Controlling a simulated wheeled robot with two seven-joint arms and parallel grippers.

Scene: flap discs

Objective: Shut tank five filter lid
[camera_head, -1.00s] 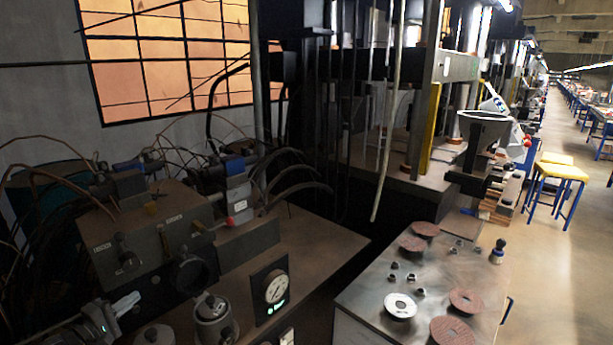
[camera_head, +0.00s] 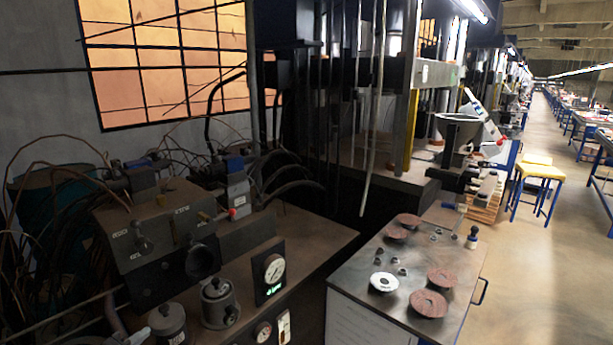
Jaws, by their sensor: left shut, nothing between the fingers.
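Two round grey filter-like housings stand at the front of the machine bench: one (camera_head: 219,303) with a knobbed lid (camera_head: 215,288), and a lower one (camera_head: 168,322) to its left. I cannot read a tank number, so which is tank five's is unclear. The knobbed lid appears to sit on its housing; whether it is fully closed I cannot tell. My left gripper (camera_head: 128,339) shows only as a small pale piece at the bottom edge, below and left of the lower housing. It is shut and holds nothing visible. My right gripper is out of view.
A metal-topped cabinet (camera_head: 400,270) on the right carries several flap discs. A clear aisle (camera_head: 540,230) runs along the far right.

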